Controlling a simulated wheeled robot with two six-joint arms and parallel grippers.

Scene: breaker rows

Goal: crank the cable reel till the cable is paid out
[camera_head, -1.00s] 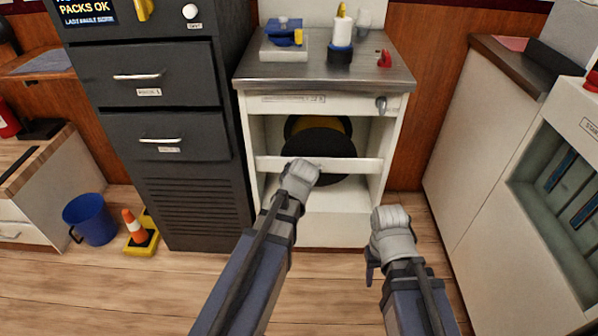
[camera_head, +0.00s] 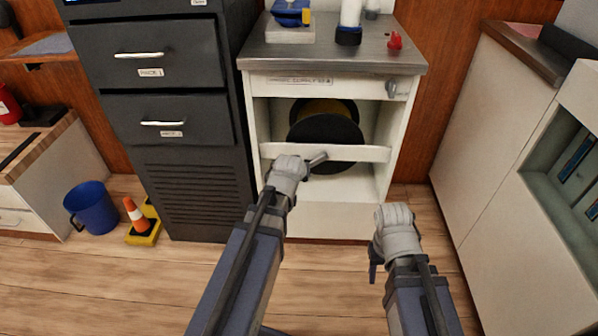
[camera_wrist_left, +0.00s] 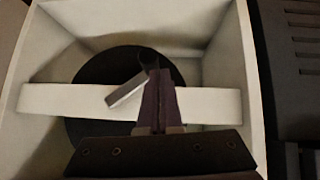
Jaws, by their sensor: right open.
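The cable reel (camera_head: 325,130) is a black disc with a yellow drum behind it, inside a white open-fronted cabinet. A white crossbar (camera_head: 350,153) runs in front of it. The grey crank arm (camera_head: 318,159) sticks out right of my left gripper (camera_head: 299,166). In the left wrist view the crank arm (camera_wrist_left: 125,91) slants up to a dark handle (camera_wrist_left: 149,58) at the fingertips. The left fingers (camera_wrist_left: 158,85) are close together and appear shut on that handle, which they partly hide. My right gripper (camera_head: 374,273) is open, low in front of the cabinet and apart from everything.
A dark drawer cabinet (camera_head: 160,90) stands close on the left. A white counter unit (camera_head: 490,130) stands on the right. A blue bucket (camera_head: 91,208) and an orange cone (camera_head: 136,215) are on the floor at left. The floor before the reel cabinet is clear.

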